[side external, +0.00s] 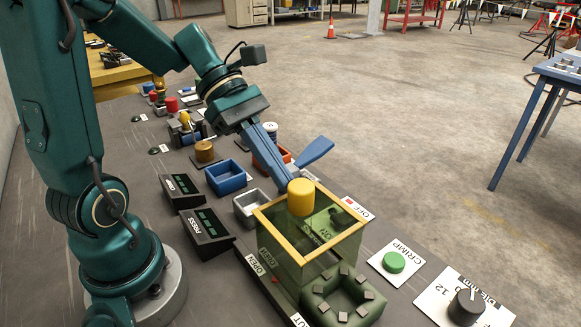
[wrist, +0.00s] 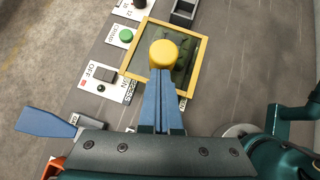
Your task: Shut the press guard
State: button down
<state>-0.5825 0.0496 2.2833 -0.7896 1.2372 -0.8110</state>
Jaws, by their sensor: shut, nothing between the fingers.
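The press guard (side external: 310,235) is a see-through green box with a yellow top frame and a yellow knob (side external: 301,197). It stands beside the OPEN label (side external: 257,263), behind the green press block (side external: 345,296), which is uncovered in front of it. In the wrist view the guard's yellow frame (wrist: 189,98) and its knob (wrist: 163,54) are seen from above. My gripper (side external: 284,184) has its blue fingers shut and empty, with the tips right behind the knob. The closed tips (wrist: 162,76) are right below the knob in the wrist view; contact is unclear.
A blue paddle (side external: 315,150) sticks out beside my fingers. Past the guard are an OFF/ON switch plate (side external: 357,207) and a green CRIMP button (side external: 394,262). A black dial (side external: 467,307) is at lower right. A grey tray (side external: 251,208) and blue tray (side external: 226,178) stand left.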

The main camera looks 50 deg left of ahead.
send_over(313, 232)
dwell(0.4)
